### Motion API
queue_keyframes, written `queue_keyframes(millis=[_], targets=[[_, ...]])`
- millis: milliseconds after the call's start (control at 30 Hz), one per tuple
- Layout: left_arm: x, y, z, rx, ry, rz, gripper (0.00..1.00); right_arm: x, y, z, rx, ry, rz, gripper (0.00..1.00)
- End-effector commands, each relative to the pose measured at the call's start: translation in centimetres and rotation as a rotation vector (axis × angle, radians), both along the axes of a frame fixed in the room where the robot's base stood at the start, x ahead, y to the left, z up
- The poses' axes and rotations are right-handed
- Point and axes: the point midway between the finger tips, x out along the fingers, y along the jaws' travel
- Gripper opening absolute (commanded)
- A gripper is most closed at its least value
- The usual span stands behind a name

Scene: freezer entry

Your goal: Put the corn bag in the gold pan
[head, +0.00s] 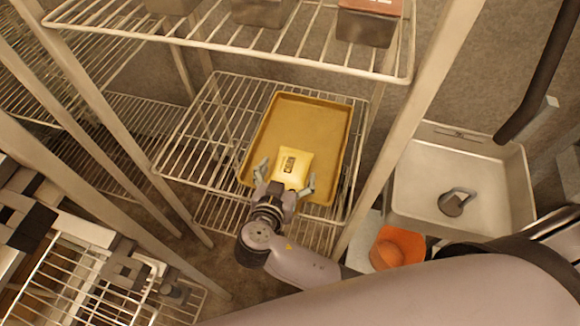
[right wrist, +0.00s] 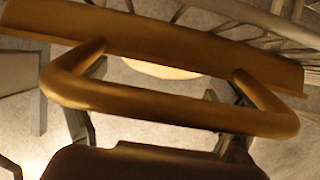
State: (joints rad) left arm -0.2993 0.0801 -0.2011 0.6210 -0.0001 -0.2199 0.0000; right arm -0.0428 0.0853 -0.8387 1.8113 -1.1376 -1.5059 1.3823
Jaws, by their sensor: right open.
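The gold pan (head: 300,120) is a shallow rectangular tray on a wire shelf, in the middle of the head view. The yellow corn bag (head: 302,161), with a dark label, shows over the near part of the pan and appears to lie in it. My right gripper (head: 285,178) is open at the near end of the bag, one finger to each side. In the right wrist view a gold-brown edge (right wrist: 190,45) crosses the top, with a small pale yellow patch below it; the bag is not clear there. My left gripper is not in view.
A wire shelf (head: 230,34) with metal containers (head: 366,27) hangs above the pan. Rack posts stand on both sides. The far part of the pan is empty.

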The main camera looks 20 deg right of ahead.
Motion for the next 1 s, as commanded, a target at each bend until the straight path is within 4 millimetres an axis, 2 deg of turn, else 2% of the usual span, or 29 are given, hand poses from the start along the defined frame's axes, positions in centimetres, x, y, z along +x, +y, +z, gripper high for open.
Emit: queue_keyframes(millis=[200,400,600,1000], targets=[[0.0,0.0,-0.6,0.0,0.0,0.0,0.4,-3.8,2.6,1.7,0.006,0.003,0.0,0.87],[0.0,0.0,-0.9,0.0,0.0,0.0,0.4,-6.4,4.4,3.1,0.004,0.002,0.0,0.87],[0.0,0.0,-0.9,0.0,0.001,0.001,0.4,-7.4,5.0,3.7,0.001,0.003,-0.001,0.87],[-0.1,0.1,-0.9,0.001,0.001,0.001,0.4,-7.5,5.0,3.7,0.001,0.001,-0.001,0.87]])
